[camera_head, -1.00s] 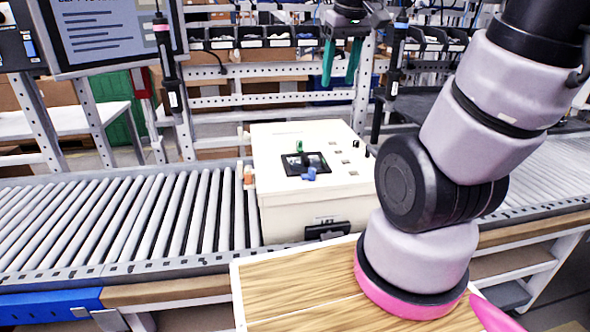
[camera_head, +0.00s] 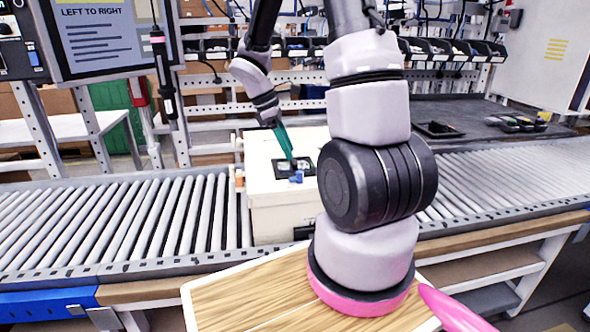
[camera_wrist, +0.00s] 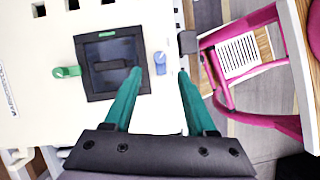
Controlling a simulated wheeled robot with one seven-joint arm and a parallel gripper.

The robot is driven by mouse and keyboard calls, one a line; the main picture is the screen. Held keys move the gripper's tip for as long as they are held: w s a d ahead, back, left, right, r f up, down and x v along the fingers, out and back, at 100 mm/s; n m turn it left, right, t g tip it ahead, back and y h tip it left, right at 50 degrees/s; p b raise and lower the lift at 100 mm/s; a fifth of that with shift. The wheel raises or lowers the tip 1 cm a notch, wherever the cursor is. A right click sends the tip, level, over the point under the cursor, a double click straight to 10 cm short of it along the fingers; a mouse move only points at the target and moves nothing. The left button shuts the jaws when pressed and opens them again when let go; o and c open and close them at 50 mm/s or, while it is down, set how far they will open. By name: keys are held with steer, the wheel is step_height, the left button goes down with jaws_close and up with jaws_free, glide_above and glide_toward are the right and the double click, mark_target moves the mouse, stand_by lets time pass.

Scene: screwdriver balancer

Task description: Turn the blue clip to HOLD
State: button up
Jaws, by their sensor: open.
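The blue clip (camera_head: 297,177) is on top of the cream box (camera_head: 275,218), near the dark square panel (camera_head: 281,170). In the wrist view the blue clip (camera_wrist: 160,62) stands upright just right of the dark panel (camera_wrist: 108,52). A green clip (camera_wrist: 66,72) is on the panel's left side. My gripper (camera_wrist: 159,72) is open, its two teal fingers on either side of the blue clip with gaps to both. In the head view my gripper (camera_head: 287,146) points down over the panel; my arm hides part of the box. No HOLD marking is readable.
The box stands on a roller conveyor (camera_head: 120,220). A wooden board (camera_head: 240,300) lies in front. In the wrist view a pink-framed piece (camera_wrist: 250,60) is right of the box.

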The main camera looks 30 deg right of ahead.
mark_target(299, 172)
steer(key=x, duration=0.7)
steer(key=shift+d+f, duration=0.1)
steer(key=shift+f, duration=0.1)
jaws_close()
